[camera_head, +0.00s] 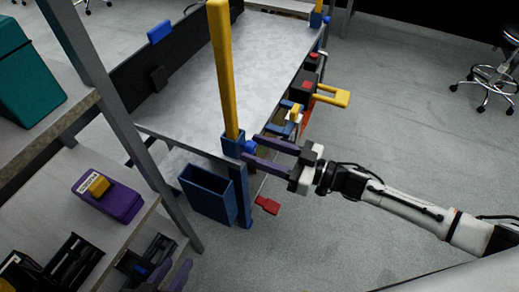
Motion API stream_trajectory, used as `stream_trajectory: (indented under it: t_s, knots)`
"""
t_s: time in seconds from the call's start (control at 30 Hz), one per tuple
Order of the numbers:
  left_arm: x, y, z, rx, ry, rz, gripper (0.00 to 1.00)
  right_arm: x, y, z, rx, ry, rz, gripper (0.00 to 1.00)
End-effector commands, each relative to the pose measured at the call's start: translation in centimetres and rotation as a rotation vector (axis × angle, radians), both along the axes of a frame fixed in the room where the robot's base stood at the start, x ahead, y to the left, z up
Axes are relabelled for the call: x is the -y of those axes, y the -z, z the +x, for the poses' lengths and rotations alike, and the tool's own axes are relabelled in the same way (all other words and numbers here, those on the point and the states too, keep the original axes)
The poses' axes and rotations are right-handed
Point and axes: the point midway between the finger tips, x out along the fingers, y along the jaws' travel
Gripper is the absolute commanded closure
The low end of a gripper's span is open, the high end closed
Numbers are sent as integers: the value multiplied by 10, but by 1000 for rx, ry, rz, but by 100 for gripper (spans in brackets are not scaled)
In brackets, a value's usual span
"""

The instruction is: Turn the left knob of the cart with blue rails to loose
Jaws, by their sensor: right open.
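The cart (215,85) has a grey top and a blue corner post under a yellow upright. A blue knob (249,147) sits at its near corner, beside the foot of the upright. My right gripper (253,149) reaches in from the right with its two purple fingers apart. Their tips are at either side of the knob; whether they touch it I cannot tell. The knob's setting cannot be read. At the bottom edge, purple fingers of my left gripper (178,276) show partly, below the shelf; their opening is unclear.
A yellow upright (225,65) rises at the cart's corner, and a blue bin (208,194) hangs below. A red-ended lever (267,205) and a yellow handle (332,97) stick out at the cart's side. A shelf with a purple box (115,202) stands left.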

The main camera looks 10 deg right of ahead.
Motion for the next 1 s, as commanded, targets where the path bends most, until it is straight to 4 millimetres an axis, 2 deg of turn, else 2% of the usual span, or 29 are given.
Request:
stream_trajectory:
  t_s: [0.07, 0.1, 0.33, 0.67, 1.0]
  knots:
    - [0, 0, 0, -1, 0, 0, 69, 0, 0, 0, 0, 0, 0, 55]
    - [0, 1, 0, -1, 0, 0, 69, 0, 0, 0, 0, 0, 0, 59]
    - [0, 3, -1, -6, 0, 2, 69, 0, 0, 0, 0, 0, 0, 97]
    - [0, 3, -2, -8, 1, 3, 69, 0, 0, -1, 37, 0, -28, 96]
    - [-1, 3, -3, -13, 2, 7, 69, 1, 1, -1, 225, 0, -166, 96]
